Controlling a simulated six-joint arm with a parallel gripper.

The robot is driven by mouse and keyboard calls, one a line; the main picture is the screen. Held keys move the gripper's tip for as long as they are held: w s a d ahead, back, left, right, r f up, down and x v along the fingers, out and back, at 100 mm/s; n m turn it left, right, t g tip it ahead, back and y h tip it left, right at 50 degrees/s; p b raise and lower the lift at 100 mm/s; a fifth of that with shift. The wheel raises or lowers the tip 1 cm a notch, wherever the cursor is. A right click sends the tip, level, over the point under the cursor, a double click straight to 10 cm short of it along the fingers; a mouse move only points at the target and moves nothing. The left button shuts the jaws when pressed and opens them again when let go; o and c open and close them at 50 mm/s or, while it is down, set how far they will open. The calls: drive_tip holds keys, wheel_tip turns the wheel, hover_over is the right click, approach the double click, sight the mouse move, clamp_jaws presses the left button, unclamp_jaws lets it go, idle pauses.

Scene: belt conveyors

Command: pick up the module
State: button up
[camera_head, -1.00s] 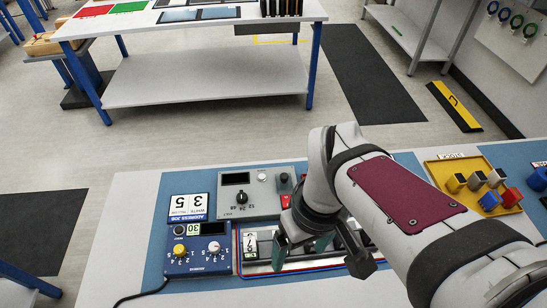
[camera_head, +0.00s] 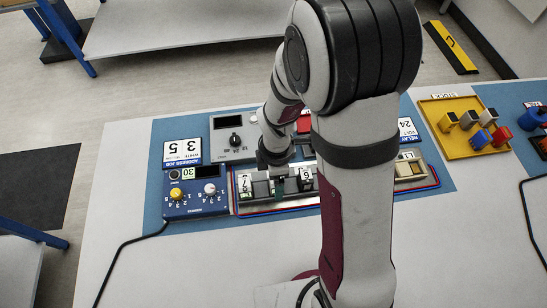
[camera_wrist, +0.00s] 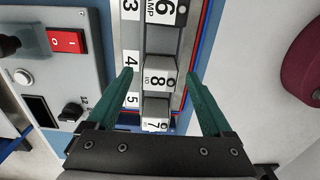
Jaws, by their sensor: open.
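My gripper (camera_wrist: 159,78) is open, with its two green fingers pointing down toward the rail. In the wrist view a grey module with a white label reading 8 (camera_wrist: 160,76) lies between the fingertips, with gaps on both sides. I cannot tell whether the tips are level with it or above it. A module labelled 7 (camera_wrist: 155,125) is nearer the gripper's base, and one labelled 6 (camera_wrist: 162,14) is farther off. In the head view my gripper (camera_head: 276,160) is over the rail and partly hides the modules there.
A blue box with knobs (camera_head: 195,197) stands left of the rail. A grey panel with a dial (camera_head: 240,137) and a red switch (camera_wrist: 68,41) is behind it. A yellow stock tray (camera_head: 450,151) with several coloured blocks is at right.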

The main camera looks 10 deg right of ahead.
drive_tip(key=shift+f, duration=0.85)
clamp_jaws()
drive_tip(key=shift+r, duration=0.15)
drive_tip(key=shift+w+r, duration=0.1)
drive_tip(key=shift+r, duration=0.2)
drive_tip(key=r, duration=0.2)
drive_tip(key=d+r, duration=0.1)
drive_tip(key=r, duration=0.1)
drive_tip(key=shift+s, duration=0.2)
drive_tip(key=s+d+r, duration=0.4)
drive_tip(key=d+r, duration=0.2)
drive_tip(key=d, duration=0.3)
drive_tip(key=shift+d, duration=0.4)
drive_tip(key=shift+r, duration=0.1)
